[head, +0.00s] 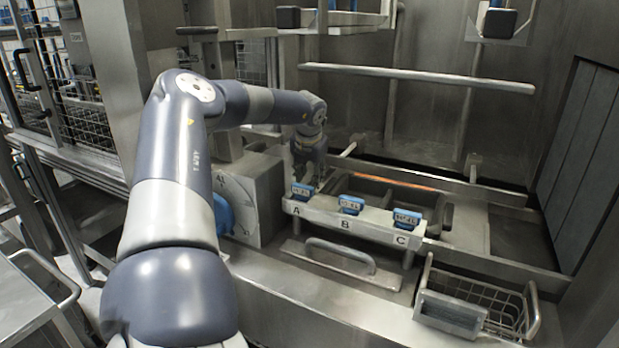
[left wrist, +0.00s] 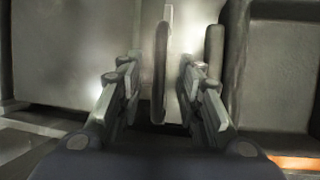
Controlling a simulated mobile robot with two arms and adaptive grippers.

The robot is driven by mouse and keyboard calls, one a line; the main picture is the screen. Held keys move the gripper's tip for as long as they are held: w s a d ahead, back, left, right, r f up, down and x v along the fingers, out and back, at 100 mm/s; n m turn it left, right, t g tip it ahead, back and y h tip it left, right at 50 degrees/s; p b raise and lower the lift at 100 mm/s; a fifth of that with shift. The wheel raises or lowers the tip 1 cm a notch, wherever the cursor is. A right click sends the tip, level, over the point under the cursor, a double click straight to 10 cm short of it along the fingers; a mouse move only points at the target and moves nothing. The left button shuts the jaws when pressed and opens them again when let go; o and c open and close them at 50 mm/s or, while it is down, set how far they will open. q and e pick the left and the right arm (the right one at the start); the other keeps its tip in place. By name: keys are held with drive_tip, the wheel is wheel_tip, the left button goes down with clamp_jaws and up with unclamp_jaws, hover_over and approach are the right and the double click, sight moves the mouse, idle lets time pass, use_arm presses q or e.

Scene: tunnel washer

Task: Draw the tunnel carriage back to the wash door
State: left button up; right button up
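My left arm reaches in from the left, and my left gripper (head: 306,182) points down behind the A end of a pale rail (head: 325,216) marked A, B and C. In the left wrist view my left gripper (left wrist: 160,85) has its fingers apart. A narrow upright bar (left wrist: 161,60) lies between them, with a gap visible on each side. I cannot tell for sure whether this bar is the carriage's handle. A framed tray with dark compartments (head: 375,189), which looks like the carriage, lies behind the rail. My gripper hides its left end. My right gripper is not in view.
Blue-tagged blocks (head: 351,204) stand along the rail. A curved handle (head: 340,252) and a wire basket (head: 480,300) are in front. A long horizontal bar (head: 420,78) crosses behind. A metal box (head: 250,198) with a blue part stands left of the rail.

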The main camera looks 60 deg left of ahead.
use_arm(q)
drive_tip(key=shift+x, duration=0.95)
clamp_jaws()
drive_tip(key=s+a, duration=0.1)
drive_tip(key=a, duration=0.1)
drive_tip(key=s+a, duration=0.1)
drive_tip(key=a, duration=0.1)
drive_tip(key=shift+s+r, duration=0.15)
drive_tip(key=shift+s, duration=0.05)
drive_tip(key=shift+c, duration=0.3)
unclamp_jaws()
drive_tip(key=shift+o, duration=0.3)
drive_tip(key=shift+s+a, duration=0.2)
